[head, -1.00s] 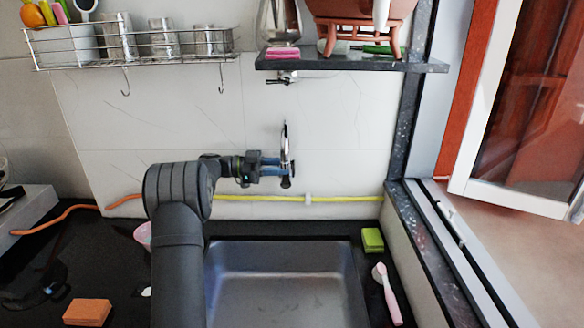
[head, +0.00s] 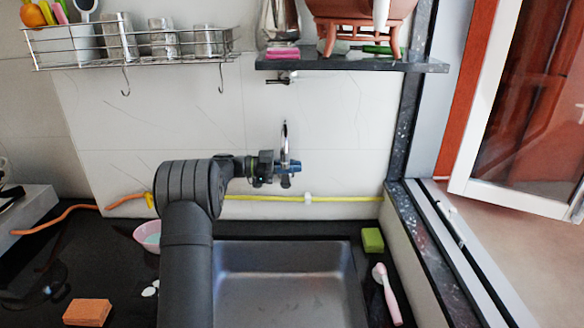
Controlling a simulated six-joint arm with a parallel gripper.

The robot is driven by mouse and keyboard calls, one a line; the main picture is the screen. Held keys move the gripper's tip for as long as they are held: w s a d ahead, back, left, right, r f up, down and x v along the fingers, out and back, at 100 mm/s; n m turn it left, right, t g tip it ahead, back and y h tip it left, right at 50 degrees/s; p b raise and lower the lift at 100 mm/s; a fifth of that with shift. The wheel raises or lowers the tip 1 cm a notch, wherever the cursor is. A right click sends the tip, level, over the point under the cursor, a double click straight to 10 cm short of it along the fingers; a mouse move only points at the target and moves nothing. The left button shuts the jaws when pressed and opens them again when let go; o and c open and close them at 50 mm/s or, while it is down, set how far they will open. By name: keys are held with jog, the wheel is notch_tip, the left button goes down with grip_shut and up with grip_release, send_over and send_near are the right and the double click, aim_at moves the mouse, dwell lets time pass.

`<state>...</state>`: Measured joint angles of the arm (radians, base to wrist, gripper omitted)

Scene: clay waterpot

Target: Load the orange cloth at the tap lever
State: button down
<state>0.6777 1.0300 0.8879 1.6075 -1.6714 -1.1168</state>
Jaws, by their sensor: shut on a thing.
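My gripper (head: 290,168) reaches to the wall above the sink. Its blue fingers are shut on the chrome tap (head: 285,138) at its lower part. A dark end of the tap hangs just below the fingers. The tap's lever cannot be told apart from the rest here. A flat orange block (head: 88,312) lies on the black counter at the lower left, far from my gripper. I cannot tell whether it is a folded cloth or a sponge. No orange cloth shows in my gripper.
A steel sink (head: 285,285) lies below the tap. A yellow hose (head: 350,198) runs along the wall. A green sponge (head: 372,240) and a pink brush (head: 386,293) lie right of the sink; a pink bowl (head: 147,236) stands left. A dark shelf (head: 350,62) with a clay pot (head: 362,12) overhangs.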

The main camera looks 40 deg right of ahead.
jog(key=shift+s, duration=0.1)
jog(key=shift+s+d+f+t+y, duration=0.15)
jog(key=shift+s+d+t+y, duration=0.1)
jog(key=shift+t+y, duration=0.2)
jog(key=shift+s+d+f+t+y, duration=0.1)
jog(key=shift+d+f+t+y, duration=0.1)
jog(key=shift+t+y, duration=0.25)
jog(key=c, duration=1.5)
grip_release()
jog(key=v, duration=1.7)
jog(key=shift+w+a, duration=0.2)
